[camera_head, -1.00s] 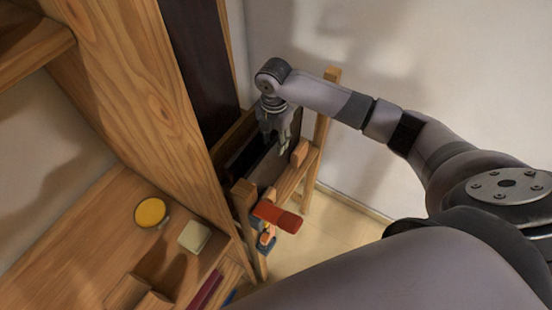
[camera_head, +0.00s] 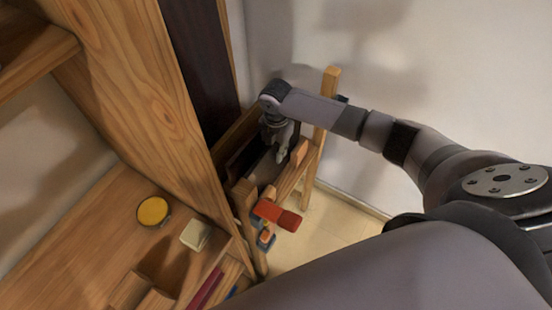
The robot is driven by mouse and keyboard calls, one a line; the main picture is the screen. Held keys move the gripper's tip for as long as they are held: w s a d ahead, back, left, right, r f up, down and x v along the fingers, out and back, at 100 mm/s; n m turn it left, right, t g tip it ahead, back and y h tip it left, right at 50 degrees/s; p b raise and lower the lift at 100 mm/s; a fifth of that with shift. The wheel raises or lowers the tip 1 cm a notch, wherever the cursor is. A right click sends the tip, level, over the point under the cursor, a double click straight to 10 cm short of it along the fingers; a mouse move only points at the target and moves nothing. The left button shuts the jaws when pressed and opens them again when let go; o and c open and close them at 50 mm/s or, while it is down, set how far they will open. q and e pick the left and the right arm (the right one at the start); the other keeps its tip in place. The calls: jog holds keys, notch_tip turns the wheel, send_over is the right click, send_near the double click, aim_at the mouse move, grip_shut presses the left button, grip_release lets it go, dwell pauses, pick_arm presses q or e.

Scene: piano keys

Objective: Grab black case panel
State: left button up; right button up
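A dark, near-black flat panel (camera_head: 238,160) stands on edge in a narrow wooden rack (camera_head: 298,172) beside the tall wooden cabinet side; I see mainly its upper part, and the rack hides the rest. My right gripper (camera_head: 279,152) points down into the rack, just right of the panel's upper edge. Its fingers are small and partly in shadow, and I cannot tell whether they are open or touch the panel. A taller dark panel (camera_head: 200,70) stands upright behind the cabinet side. My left gripper is not in view.
A red-handled tool (camera_head: 276,214) hangs at the rack's front. A workbench (camera_head: 85,235) at lower left carries a round yellow tin (camera_head: 152,211), a pale block (camera_head: 195,235) and wooden blocks (camera_head: 128,291). A pale wall (camera_head: 450,80) stands behind; floor (camera_head: 325,235) shows right of the rack.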

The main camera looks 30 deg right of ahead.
grip_shut()
jog(key=shift+r, duration=0.1)
dwell(0.6)
